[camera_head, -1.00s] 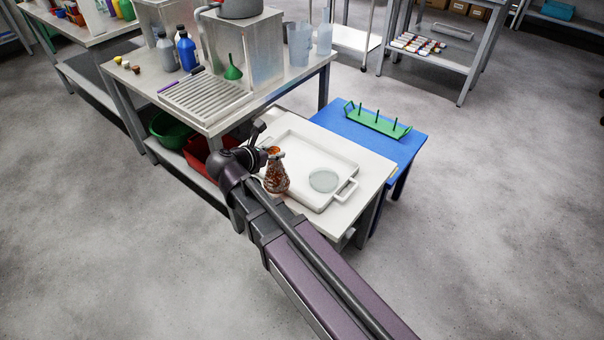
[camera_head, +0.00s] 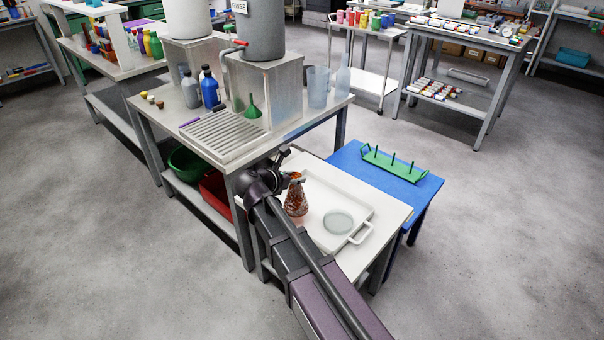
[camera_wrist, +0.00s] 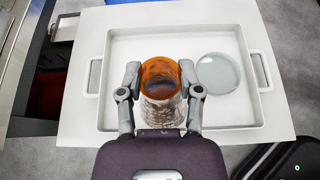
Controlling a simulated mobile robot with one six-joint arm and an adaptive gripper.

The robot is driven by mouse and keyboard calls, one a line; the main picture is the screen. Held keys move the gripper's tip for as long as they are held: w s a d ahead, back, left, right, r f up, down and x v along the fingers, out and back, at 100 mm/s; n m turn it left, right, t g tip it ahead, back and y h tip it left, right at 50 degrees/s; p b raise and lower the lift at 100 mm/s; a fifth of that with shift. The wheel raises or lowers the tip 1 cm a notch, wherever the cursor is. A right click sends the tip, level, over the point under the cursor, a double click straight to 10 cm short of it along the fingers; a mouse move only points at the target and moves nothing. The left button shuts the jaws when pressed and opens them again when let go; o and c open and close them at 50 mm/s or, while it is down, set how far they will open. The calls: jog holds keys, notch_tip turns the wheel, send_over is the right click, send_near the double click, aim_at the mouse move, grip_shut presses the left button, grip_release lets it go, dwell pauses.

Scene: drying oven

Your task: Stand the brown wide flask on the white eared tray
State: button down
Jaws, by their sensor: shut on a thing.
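The brown wide flask (camera_head: 296,200) is amber-brown with a whitish speckled lower part. My gripper (camera_wrist: 160,78) is shut on its upper part, one finger on each side, and holds it upright in the wrist view. The white eared tray (camera_head: 361,210) lies on a white table; in the wrist view its rim and two side ears (camera_wrist: 260,70) show. The flask is over the tray's near left part; whether its base touches the tray floor I cannot tell. A round pale glass disc (camera_wrist: 218,73) lies in the tray just right of the flask.
A steel bench (camera_head: 150,108) with a ribbed drain board, bottles and a green funnel (camera_head: 252,108) stands behind left, close to my arm. A blue table (camera_head: 405,185) with a green peg rack (camera_head: 395,165) stands right. Tray floor beyond the flask is clear.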

jog(key=w+d, duration=0.1)
jog(key=w, duration=0.6)
jog(key=shift+f+b, duration=0.3)
jog(key=shift+w+d, duration=0.1)
jog(key=f+b, duration=0.2)
jog(key=w+f+b, duration=0.1)
jog(key=shift+w+f+b, duration=0.1)
jog(key=shift+f+b, duration=0.25)
jog(key=shift+f, duration=0.1)
jog(key=shift+c, duration=1.3)
grip_release()
jog(key=shift+d, duration=0.1)
